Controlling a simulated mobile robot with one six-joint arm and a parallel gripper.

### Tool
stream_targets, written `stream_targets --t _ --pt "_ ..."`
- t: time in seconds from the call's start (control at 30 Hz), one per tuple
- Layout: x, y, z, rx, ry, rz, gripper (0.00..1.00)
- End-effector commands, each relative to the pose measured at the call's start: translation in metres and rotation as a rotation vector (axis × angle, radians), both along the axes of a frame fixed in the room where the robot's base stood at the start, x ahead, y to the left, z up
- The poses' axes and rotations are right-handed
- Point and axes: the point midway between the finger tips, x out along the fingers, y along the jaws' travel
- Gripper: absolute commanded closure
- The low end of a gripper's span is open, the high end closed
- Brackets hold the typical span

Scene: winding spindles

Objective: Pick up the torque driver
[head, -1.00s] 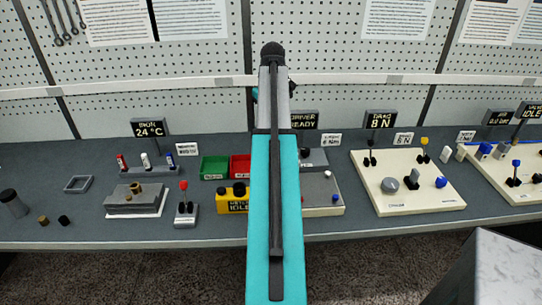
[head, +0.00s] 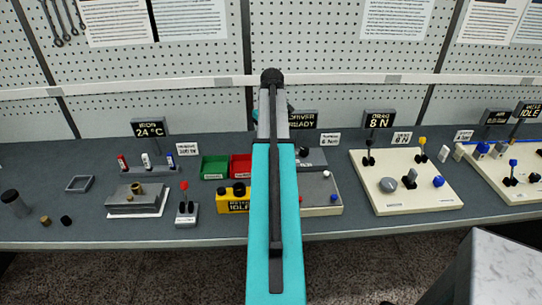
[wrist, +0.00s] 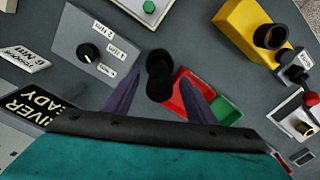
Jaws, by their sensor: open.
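A dark, upright cylinder with a round top, which looks like the torque driver (wrist: 159,76), shows in the wrist view, seen from above. My gripper (wrist: 161,80) is open, with one finger on each side of this cylinder in the picture. I see gaps between the fingers and it, and cannot tell how far below the fingertips it is. In the head view my own arm covers the middle of the bench, and neither the driver nor the fingers can be made out there. A "DRIVER READY" sign (head: 303,120) stands behind that spot.
The red bin (wrist: 190,93) and green bin (wrist: 226,109) lie close beside the driver. A grey box with a black knob (wrist: 88,52) is on its other side. A yellow box (wrist: 245,30) with black rings stands nearby. A cream board (head: 400,205) is further right.

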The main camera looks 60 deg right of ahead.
Motion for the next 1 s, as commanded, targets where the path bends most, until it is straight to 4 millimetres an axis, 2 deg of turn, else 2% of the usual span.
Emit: stream_targets --t 0.37,0.8,1.0 --pt "0.000 0.001 -0.008 0.002 0.001 0.001 0.49" --pt "0.001 0.000 -0.043 0.002 0.001 0.002 0.49" --pt "0.002 0.000 -0.052 0.000 0.001 0.002 0.49"
